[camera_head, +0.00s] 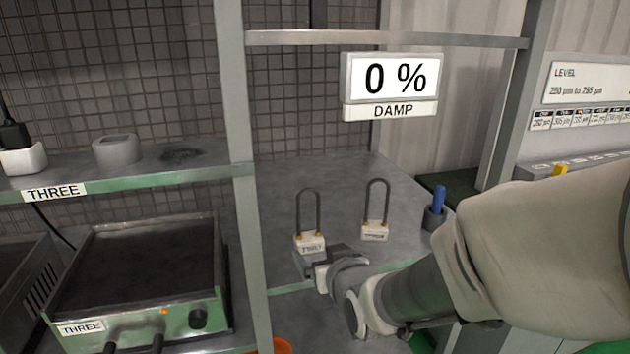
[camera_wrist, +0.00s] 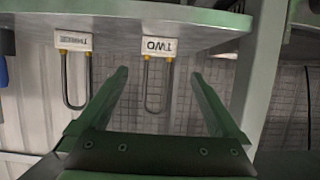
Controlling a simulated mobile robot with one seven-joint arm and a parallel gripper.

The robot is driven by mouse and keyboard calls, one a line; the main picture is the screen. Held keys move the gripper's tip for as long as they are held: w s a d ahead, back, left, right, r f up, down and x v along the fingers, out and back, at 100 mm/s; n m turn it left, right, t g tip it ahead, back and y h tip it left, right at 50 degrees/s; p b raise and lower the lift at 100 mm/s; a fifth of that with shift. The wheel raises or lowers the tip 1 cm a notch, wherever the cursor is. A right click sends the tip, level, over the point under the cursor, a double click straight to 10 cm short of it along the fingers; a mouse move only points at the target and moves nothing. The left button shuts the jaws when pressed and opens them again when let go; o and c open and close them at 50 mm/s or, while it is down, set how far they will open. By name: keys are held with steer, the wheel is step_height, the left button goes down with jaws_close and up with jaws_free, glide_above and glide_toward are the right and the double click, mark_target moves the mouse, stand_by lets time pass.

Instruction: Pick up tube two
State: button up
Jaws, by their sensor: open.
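Tube two (camera_wrist: 158,47) is a dark U-shaped loop on a white block marked TWO; the wrist view shows it upside down. In the head view tube two (camera_head: 309,243) stands upright on the grey shelf, the left of two such tubes. My gripper (camera_head: 318,268) is just in front of its block, partly overlapping the shelf edge. In the wrist view my gripper (camera_wrist: 160,76) is open, with tube two between the green fingers in the picture and nothing held. Whether the fingers reach around it in depth is unclear.
Tube three (camera_head: 375,229) stands close by on the right, with a dark cup holding a blue object (camera_head: 438,203) beyond it. A metal post (camera_head: 243,180) rises on the left. A sign reading 0 % DAMP (camera_head: 390,85) hangs above. Heater THREE (camera_head: 140,270) sits lower left.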

mark_target(309, 238)
steer(key=p+x, duration=0.3)
steer(key=shift+p, duration=0.3)
steer(key=shift+x, duration=3.9)
steer(key=shift+d, duration=0.1)
steer(key=c, duration=1.4)
steer(key=shift+c, duration=0.4)
steer(key=shift+r, duration=0.2)
